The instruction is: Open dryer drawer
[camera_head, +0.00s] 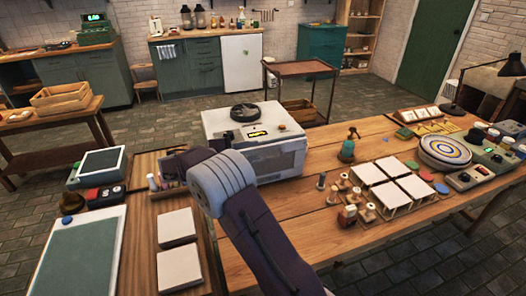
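The dryer, as far as I can tell, is the white box-shaped machine (282,158) on the wooden table, with a black round part and a small lit display on top. Its right part shows a front panel; its lower left is hidden behind my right arm. I cannot make out a drawer handle or whether a drawer is open. My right arm reaches up from the bottom edge, its grey ribbed link in front of the machine. Only a dark bit of my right gripper (194,158) shows behind that link, at the machine's left. Its fingers are hidden. My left gripper is not in view.
White square tiles (178,266) and a green-topped board (75,258) lie at the left.

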